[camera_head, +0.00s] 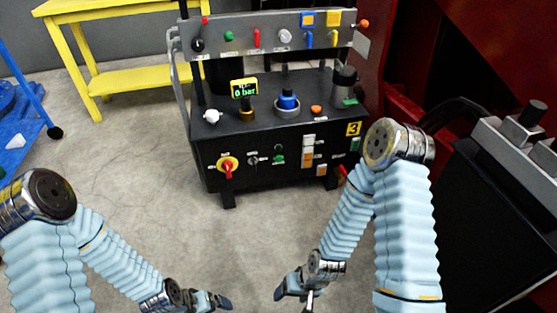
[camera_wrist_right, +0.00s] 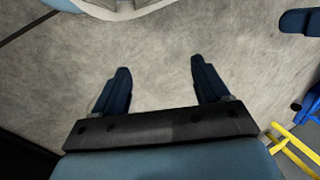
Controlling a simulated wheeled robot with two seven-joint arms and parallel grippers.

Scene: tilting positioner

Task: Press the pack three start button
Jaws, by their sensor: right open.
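The black power pack with a yellow "3" label (camera_head: 353,129) stands on the floor ahead. Its front panel carries a red-and-yellow rotary switch (camera_head: 228,166), a dark selector (camera_head: 252,160) and a small green button (camera_head: 279,159). The lettering is too small to read, so I cannot tell which button is start. My right gripper (camera_head: 294,294) is low in front of the pack, well apart from it; in the right wrist view it (camera_wrist_right: 160,70) is open and empty over bare floor. My left gripper (camera_head: 214,301) is at the bottom edge, its jaw gap unclear.
A grey upper panel (camera_head: 270,38) with several knobs and levers rises above the pack. A gauge reading 0 bar (camera_head: 244,89) stands on its top. A yellow table (camera_head: 130,78) is back left, a blue cart (camera_head: 18,110) far left, dark red machinery (camera_head: 440,40) right. Floor between is clear.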

